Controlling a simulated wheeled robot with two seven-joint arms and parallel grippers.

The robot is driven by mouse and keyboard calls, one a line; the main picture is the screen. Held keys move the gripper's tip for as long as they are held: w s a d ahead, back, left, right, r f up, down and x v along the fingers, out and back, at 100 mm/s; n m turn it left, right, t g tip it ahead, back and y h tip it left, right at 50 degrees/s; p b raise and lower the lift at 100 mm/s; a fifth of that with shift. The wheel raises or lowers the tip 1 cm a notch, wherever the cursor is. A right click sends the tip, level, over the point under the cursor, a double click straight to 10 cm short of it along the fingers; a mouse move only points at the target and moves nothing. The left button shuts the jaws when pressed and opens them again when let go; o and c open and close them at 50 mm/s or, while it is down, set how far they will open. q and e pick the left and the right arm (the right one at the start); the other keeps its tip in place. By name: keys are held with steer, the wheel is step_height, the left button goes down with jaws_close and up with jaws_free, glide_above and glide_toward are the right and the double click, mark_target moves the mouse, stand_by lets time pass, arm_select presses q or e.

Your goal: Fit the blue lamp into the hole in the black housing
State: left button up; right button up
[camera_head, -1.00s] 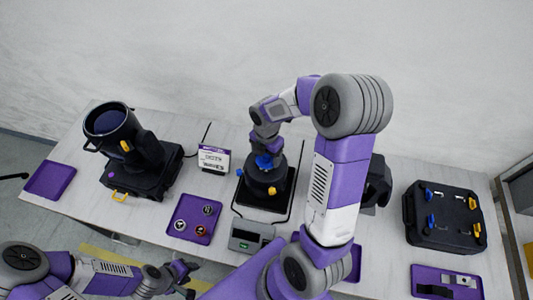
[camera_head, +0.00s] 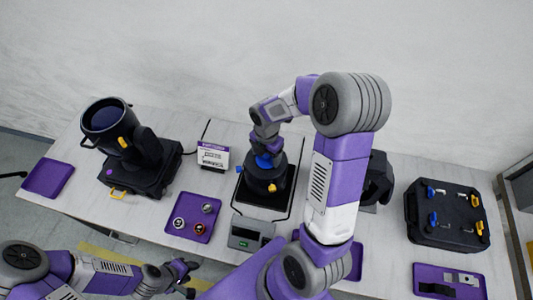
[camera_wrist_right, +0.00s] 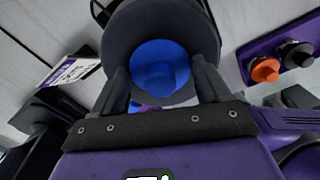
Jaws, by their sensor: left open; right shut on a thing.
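The blue lamp (camera_head: 263,162) is at the top of the round black housing (camera_head: 266,184) at the middle of the table. In the right wrist view the lamp (camera_wrist_right: 152,72) sits within the round opening of the housing (camera_wrist_right: 128,28). I cannot tell how deep it sits. My right gripper (camera_head: 264,152) reaches down from above and is shut on the lamp; its two fingers (camera_wrist_right: 161,78) flank it in the wrist view. My left gripper (camera_head: 187,278) is open and empty, off the table's front edge.
A purple tray with several small round parts (camera_head: 176,238) lies left of the housing. A grey device (camera_head: 243,235) with a green display stands in front. A large black spotlight (camera_head: 140,160) is at left, a black case (camera_head: 445,215) at right.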

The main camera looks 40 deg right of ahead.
steer(key=shift+f, duration=0.1)
steer(key=o, duration=1.2)
steer(key=shift+c, duration=0.2)
step_height(320, 180, up, 8)
steer(key=shift+f+p, duration=0.15)
steer(key=shift+p, duration=0.3)
